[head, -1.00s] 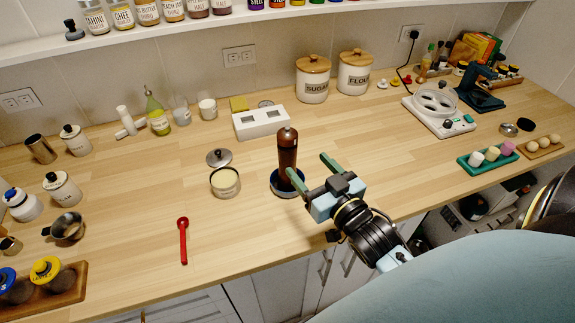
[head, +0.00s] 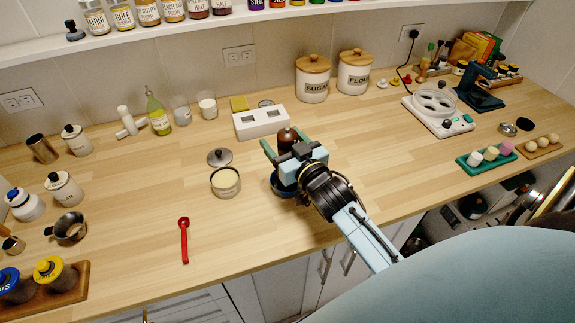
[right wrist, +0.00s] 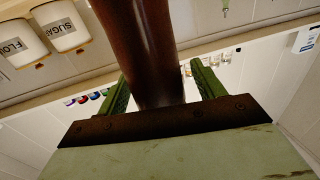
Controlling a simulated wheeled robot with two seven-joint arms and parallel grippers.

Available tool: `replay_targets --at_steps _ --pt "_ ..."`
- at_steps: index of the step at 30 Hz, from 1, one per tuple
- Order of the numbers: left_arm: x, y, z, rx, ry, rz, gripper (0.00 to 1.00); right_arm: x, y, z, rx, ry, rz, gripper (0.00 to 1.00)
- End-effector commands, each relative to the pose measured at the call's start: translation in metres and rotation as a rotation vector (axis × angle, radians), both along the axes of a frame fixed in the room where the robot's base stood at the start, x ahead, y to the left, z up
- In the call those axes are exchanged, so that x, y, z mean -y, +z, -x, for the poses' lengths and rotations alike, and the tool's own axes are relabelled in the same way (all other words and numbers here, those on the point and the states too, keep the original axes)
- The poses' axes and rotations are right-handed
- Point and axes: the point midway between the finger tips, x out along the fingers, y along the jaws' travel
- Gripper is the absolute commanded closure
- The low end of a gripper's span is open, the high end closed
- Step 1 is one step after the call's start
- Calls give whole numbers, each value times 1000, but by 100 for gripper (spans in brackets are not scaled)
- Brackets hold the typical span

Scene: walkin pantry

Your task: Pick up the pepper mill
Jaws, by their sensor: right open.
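The brown pepper mill (head: 288,137) stands upright on a dark blue round base (head: 279,187) near the middle of the counter. In the head view my right gripper (head: 285,147) is at the mill, with its green fingers to either side of it and its palm hiding most of the body. In the right wrist view the dark brown mill (right wrist: 150,45) rises between the two green fingers of the right gripper (right wrist: 160,85), which is open. My left gripper is not in view.
A tin (head: 226,183) with its lid (head: 220,157) behind it stands to the left. A white box (head: 262,122) is behind the mill, beside the sugar canister (head: 313,80). A red spoon (head: 184,240) lies front left.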

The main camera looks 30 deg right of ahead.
Motion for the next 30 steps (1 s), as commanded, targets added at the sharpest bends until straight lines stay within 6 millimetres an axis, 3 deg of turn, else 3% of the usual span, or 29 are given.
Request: replay_targets --at_steps 5,20,30 --pt "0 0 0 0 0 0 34 0 0 0 0 0 0 35" --pt "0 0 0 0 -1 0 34 0 0 1 0 0 0 100" --pt "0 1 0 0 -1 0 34 0 7 0 5 1 0 100"
